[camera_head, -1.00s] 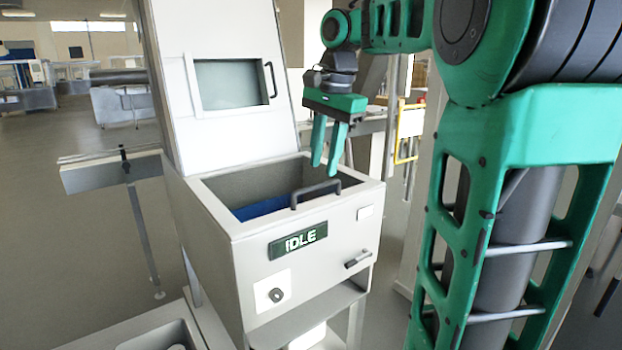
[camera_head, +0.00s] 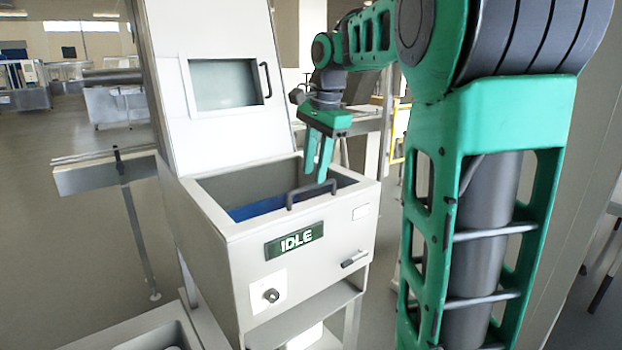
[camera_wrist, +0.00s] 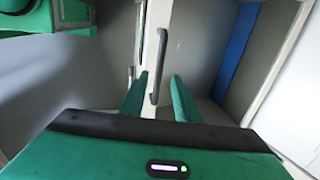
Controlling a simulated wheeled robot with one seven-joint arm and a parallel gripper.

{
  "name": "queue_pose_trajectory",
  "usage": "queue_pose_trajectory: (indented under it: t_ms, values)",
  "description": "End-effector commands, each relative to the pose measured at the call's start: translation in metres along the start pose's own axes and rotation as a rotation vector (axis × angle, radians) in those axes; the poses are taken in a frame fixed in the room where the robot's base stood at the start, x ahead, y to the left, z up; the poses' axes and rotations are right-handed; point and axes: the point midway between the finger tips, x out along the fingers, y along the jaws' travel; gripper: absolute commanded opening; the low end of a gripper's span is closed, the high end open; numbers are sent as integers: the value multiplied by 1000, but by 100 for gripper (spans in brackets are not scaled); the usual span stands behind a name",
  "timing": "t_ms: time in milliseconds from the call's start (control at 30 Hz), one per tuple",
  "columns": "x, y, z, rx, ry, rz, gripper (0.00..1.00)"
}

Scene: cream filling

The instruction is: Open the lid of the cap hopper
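The hopper (camera_head: 205,207) is a white box with an IDLE sign (camera_head: 294,241) on its front. Its top looks open, with blue (camera_head: 257,209) visible inside. A dark bar handle (camera_head: 312,192) stands at the front rim; it also shows in the wrist view (camera_wrist: 161,55). A white upright panel (camera_head: 222,40) with a window and a side handle (camera_head: 266,80) rises at the back. I cannot tell which part is the lid. My gripper (camera_head: 315,175) is open and empty, pointing down just above the front handle. In the wrist view, the handle lies between the finger lines (camera_wrist: 162,76), apparently ungripped.
A knob (camera_head: 271,296) and a small lever (camera_head: 354,259) are on the hopper's front. A rail on a post (camera_head: 110,172) stands at the left. A grey tray (camera_head: 150,335) is at the lower left. Benches (camera_head: 118,103) stand far behind, with open floor between.

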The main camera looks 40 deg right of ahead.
Motion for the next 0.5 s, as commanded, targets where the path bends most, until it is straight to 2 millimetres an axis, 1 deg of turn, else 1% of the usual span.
queue_pose_trajectory:
  t_ms: [100,200,333,500]
  values:
    - [16,0,0,1,-1,2,29]
    - [24,0,0,1,0,1,29]
    - [30,0,0,1,2,0,29]
    - [31,0,0,0,2,0,29]
